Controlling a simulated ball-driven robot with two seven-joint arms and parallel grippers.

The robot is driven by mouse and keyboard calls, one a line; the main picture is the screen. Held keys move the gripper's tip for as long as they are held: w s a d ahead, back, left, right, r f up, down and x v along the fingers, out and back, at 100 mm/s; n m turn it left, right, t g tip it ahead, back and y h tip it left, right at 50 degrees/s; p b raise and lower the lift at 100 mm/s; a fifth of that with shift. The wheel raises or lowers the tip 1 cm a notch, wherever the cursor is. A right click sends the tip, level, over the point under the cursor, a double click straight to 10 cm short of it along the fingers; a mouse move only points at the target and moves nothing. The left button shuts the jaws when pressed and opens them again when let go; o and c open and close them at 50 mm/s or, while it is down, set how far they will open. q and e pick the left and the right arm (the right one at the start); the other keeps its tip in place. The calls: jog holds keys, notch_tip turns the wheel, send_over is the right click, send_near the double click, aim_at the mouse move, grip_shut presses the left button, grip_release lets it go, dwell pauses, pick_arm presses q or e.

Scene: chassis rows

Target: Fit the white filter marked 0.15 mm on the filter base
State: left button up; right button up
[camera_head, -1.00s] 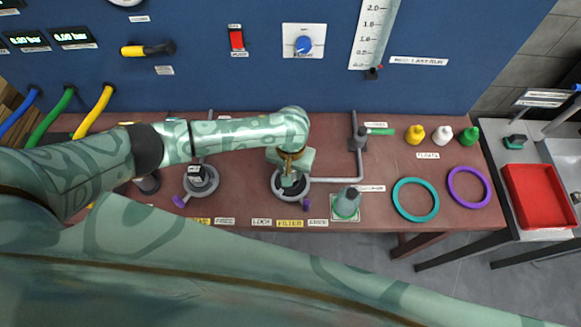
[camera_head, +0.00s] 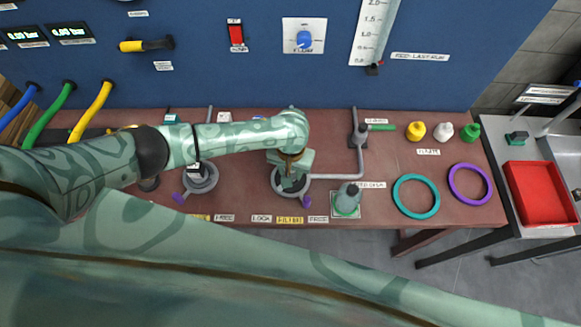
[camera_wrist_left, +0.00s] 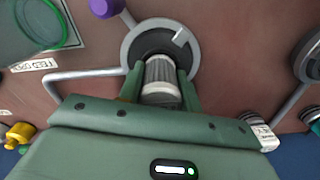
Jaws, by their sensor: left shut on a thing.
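My left gripper (camera_wrist_left: 160,95) is shut on a pleated grey-white filter (camera_wrist_left: 160,76) in the left wrist view. The filter is upright over the middle of the filter base (camera_wrist_left: 130,50), a grey ring with a dark centre. I cannot tell whether its lower end is seated. No marking is readable on it. In the head view the left gripper (camera_head: 290,178) hides the filter and part of the base (camera_head: 277,189). A purple lever (camera_head: 307,202) sticks out at the base's front right. My right gripper is not in view.
Another labelled filter (camera_wrist_left: 262,131) lies or stands behind the base. A second ring base (camera_head: 203,185) is on the left. Teal (camera_head: 416,213) and purple rings lie farther right.

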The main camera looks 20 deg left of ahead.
pick_arm(q)
jog(key=shift+f, duration=0.2)
jog(key=shift+s+f, duration=0.15)
jog(key=shift+s+f, duration=0.2)
jog(key=shift+f, duration=0.05)
dwell(0.3)
jog(key=o, duration=0.9)
jog(key=shift+o, duration=0.7)
jog(key=shift+r+p, duration=0.4)
jog(key=shift+p, duration=0.05)
jog(key=r+p, duration=0.2)
jog(key=r, duration=0.3)
jog(key=r+p, duration=0.2)
jog(key=r, duration=0.3)
jog(key=r+p, duration=0.3)
jog(key=r, duration=0.2)
jog(key=shift+w+r, duration=0.2)
jog(key=shift+w, duration=0.05)
jog(key=shift+r, duration=0.45)
